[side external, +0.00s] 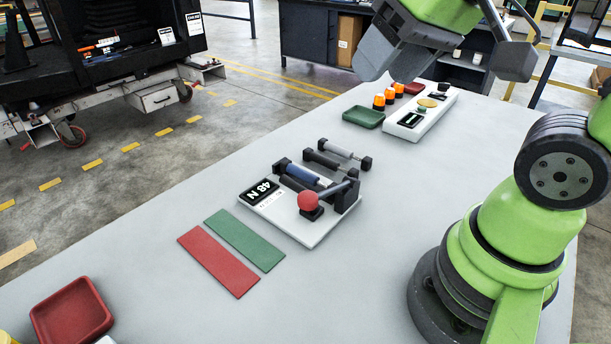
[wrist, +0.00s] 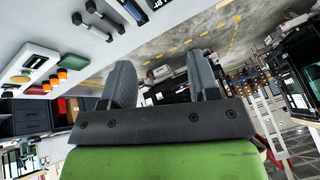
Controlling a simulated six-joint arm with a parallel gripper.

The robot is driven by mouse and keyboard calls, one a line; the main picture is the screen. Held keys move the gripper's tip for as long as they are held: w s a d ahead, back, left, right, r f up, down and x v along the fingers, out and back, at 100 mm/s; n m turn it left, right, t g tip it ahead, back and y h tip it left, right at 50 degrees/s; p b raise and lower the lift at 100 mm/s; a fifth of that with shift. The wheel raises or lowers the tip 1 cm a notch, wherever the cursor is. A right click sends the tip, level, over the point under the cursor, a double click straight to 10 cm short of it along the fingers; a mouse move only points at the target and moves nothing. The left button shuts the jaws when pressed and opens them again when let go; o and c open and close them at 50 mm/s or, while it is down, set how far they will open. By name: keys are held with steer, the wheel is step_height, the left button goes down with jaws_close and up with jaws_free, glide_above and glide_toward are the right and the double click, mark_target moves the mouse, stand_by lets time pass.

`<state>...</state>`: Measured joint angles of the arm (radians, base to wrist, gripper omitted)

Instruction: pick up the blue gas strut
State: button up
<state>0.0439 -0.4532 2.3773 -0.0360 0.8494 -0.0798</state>
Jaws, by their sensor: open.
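The blue gas strut (side external: 304,173) has a blue body and black end blocks. It lies in the fixture on a white board (side external: 312,238) in the middle of the table, between a grey strut (side external: 335,149) and the red-knobbed lever. The lever partly hides its near end. In the wrist view the blue strut (wrist: 131,9) is cut off at the top edge. My gripper (side external: 391,72) is high above the far part of the table, well apart from the strut. Its fingers, also in the wrist view (wrist: 161,75), are spread with nothing between them.
The lever's red knob (side external: 308,201) and a 48 N display (side external: 260,191) share the board. Green (side external: 244,239) and red (side external: 218,261) mats lie in front. A red tray (side external: 71,312) stands near left. A green tray (side external: 363,117) and orange lamps (side external: 379,101) stand farther back.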

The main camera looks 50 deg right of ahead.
steer(key=w+d+f+n+g+h, duration=0.1)
steer(key=w+d+f+n+g, duration=0.2)
steer(key=w+f, duration=0.5)
steer(key=g, duration=0.3)
glide_above(333, 184)
step_height(333, 184, down, 15)
steer(key=shift+r, duration=0.2)
steer(key=shift+w+a+f, duration=0.1)
steer(key=shift+w+f, duration=0.05)
steer(key=shift+f, duration=1.25)
steer(key=shift+w+f, duration=0.1)
steer(key=shift+f, duration=1.3)
jaws_close()
steer(key=shift+r, duration=0.1)
